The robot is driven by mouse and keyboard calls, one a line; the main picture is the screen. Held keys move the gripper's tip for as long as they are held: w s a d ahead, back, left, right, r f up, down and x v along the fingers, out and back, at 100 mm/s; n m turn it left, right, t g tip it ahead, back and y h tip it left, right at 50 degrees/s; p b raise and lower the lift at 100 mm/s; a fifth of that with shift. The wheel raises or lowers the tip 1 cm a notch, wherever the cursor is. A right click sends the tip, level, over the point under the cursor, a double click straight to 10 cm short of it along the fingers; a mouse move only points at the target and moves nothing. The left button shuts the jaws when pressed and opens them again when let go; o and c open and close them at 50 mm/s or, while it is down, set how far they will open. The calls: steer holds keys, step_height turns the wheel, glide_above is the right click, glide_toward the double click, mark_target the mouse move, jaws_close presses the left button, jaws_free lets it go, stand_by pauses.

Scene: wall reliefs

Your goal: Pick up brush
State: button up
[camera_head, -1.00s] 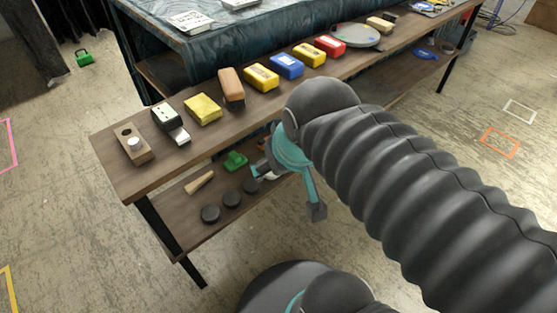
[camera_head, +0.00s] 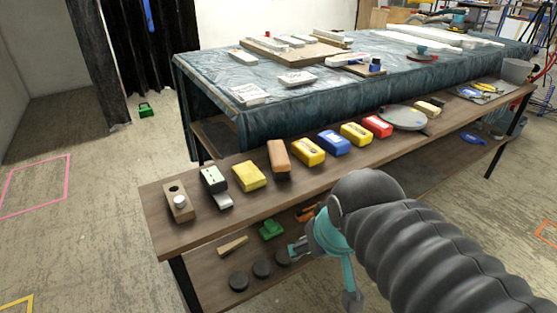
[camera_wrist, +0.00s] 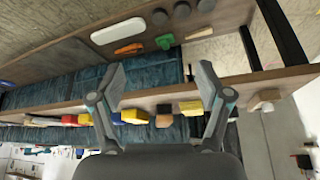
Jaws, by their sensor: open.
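A brown block (camera_head: 278,158) with a dark underside, possibly the brush, lies in the row on the wooden upper shelf (camera_head: 225,210). A pale wooden handle-like piece (camera_head: 232,245) lies on the lower shelf (camera_head: 215,268); I cannot tell for sure which is the brush. My gripper (camera_head: 320,274) is in front of the shelves in the head view, near the lower shelf. In the wrist view, my gripper (camera_wrist: 160,75) has its fingers wide apart with nothing between them. The brown block shows there beyond the fingers (camera_wrist: 164,120). My arm hides part of the lower shelf.
Yellow, blue and red blocks stand on the upper shelf beside a grey round plate (camera_head: 403,117). The lower shelf holds black discs (camera_head: 262,269), a green piece (camera_head: 271,229) and an orange tool (camera_wrist: 130,48). A draped table (camera_head: 300,85) stands behind.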

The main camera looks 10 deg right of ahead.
steer(key=w+f, duration=0.1)
steer(key=w, duration=0.2)
steer(key=g+b, duration=0.3)
glide_toward(278, 152)
steer(key=f, duration=0.1)
steer(key=s+f, duration=0.1)
steer(key=f, duration=0.1)
steer(key=s+f, duration=0.1)
steer(key=f, duration=0.1)
steer(key=shift+s, duration=0.15)
steer(key=shift+m, duration=0.3)
steer(key=w+r, duration=0.1)
steer(key=w, duration=0.1)
steer(key=w+r, duration=0.2)
steer(key=shift+r, duration=0.1)
step_height(278, 152, up, 5)
step_height(278, 152, down, 9)
steer(key=shift+d+r+b, duration=0.1)
steer(key=shift+r+b, duration=0.1)
steer(key=shift+b, duration=0.4)
steer(key=shift+w+f+b, duration=0.15)
steer(key=shift+f+b, duration=0.05)
steer(key=shift+f, duration=1.1)
steer(key=shift+w+f+b, duration=0.1)
steer(key=shift+f+b, duration=0.1)
steer(key=shift+f, duration=1.05)
steer(key=c, duration=1.4)
steer(key=shift+c, duration=0.2)
